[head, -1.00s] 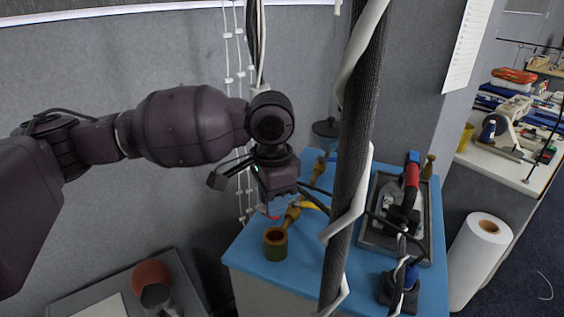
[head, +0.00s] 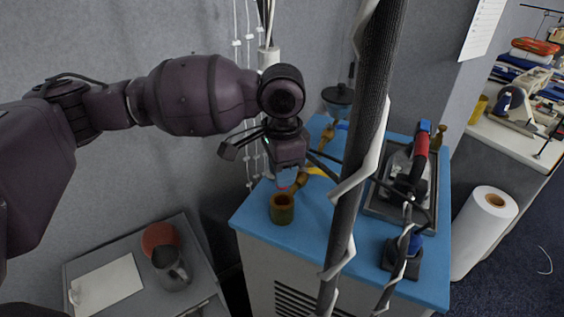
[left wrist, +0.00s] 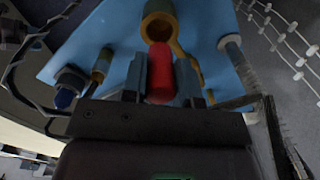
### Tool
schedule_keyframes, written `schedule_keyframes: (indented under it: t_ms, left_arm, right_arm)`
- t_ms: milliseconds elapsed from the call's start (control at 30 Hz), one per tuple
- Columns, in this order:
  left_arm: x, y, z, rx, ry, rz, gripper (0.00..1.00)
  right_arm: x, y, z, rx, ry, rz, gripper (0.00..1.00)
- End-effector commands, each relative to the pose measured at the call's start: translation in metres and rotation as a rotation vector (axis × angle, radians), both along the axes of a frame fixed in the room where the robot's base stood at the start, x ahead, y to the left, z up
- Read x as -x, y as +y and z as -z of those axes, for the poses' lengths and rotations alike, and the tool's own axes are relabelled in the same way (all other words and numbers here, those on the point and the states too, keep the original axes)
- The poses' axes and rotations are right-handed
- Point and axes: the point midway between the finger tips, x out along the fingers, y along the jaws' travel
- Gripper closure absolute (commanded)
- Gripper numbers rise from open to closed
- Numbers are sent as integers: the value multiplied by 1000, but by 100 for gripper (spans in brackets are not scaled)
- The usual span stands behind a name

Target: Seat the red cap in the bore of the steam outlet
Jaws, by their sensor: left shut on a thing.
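My left gripper (head: 285,184) is shut on the red cap (head: 283,188), just above the steam outlet (head: 282,212). The outlet is a brass-brown, round, open-topped cup with a stubby pipe, on the blue tabletop. In the left wrist view the red cap (left wrist: 160,75) is a long rounded piece between the two fingers of the left gripper (left wrist: 161,78). Its far end overlaps the near rim of the outlet (left wrist: 147,24). The bore looks open and dark; I cannot tell whether the cap touches the rim. My right gripper is not in view.
A dark pole (head: 358,150) with white wrapping stands in front of the blue table (head: 262,222). An iron with a red handle (head: 420,158) rests on a tray at the right. A yellow piece (head: 322,170) lies behind the outlet. A grey side table (head: 200,262) stands lower left.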

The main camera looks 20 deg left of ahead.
Motion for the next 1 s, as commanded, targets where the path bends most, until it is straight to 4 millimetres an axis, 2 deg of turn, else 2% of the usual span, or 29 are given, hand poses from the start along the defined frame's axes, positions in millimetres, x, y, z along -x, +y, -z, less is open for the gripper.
schedule_keyframes:
  t_ms: [400,1000]
  left_arm:
    - [0,-1,27,1,2,1,98]
    - [0,0,30,1,0,1,98]
  right_arm:
    - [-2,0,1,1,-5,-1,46]
    - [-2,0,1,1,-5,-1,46]
